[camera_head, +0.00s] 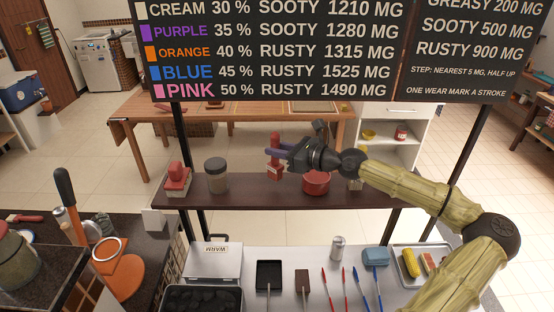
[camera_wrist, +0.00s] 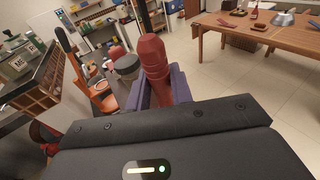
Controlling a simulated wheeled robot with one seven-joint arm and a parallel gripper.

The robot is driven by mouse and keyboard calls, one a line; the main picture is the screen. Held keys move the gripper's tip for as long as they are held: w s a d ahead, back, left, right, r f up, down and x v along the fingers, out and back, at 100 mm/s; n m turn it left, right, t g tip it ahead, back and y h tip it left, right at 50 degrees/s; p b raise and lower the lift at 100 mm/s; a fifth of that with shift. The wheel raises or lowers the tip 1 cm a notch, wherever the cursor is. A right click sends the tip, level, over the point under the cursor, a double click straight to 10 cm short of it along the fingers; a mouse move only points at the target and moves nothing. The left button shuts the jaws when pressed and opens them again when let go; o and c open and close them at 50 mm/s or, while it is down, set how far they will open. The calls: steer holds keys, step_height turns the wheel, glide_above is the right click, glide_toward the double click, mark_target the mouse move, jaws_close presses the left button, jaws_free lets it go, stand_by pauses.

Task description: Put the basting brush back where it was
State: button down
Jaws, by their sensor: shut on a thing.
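In the wrist view, the red handle (camera_wrist: 154,62) is between the purple fingers of my gripper (camera_wrist: 162,92). The gripper is shut on it from the right side. The brush's lower end is hidden in the wrist view.
On the shelf, a red block-like brush (camera_head: 176,180) and a grey-lidded jar (camera_head: 216,174) are left of the held brush, and a red pot (camera_head: 316,182) is close on its right. The sign board (camera_head: 290,50) hangs above. Tools lie on the counter (camera_head: 310,258) below.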

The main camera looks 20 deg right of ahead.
mark_target(278, 161)
steer(key=shift+s+r, duration=0.1)
steer(key=shift+s, duration=0.1)
steer(key=shift+a, duration=0.1)
steer(key=shift+f, duration=0.3)
step_height(278, 161, down, 3)
steer(key=shift+w+f+p, duration=0.15)
steer(key=shift+p, duration=0.45)
steer(key=shift+a, duration=0.1)
steer(key=c, duration=1.2)
jaws_free()
steer(key=shift+f, duration=0.1)
steer(key=shift+c, duration=0.2)
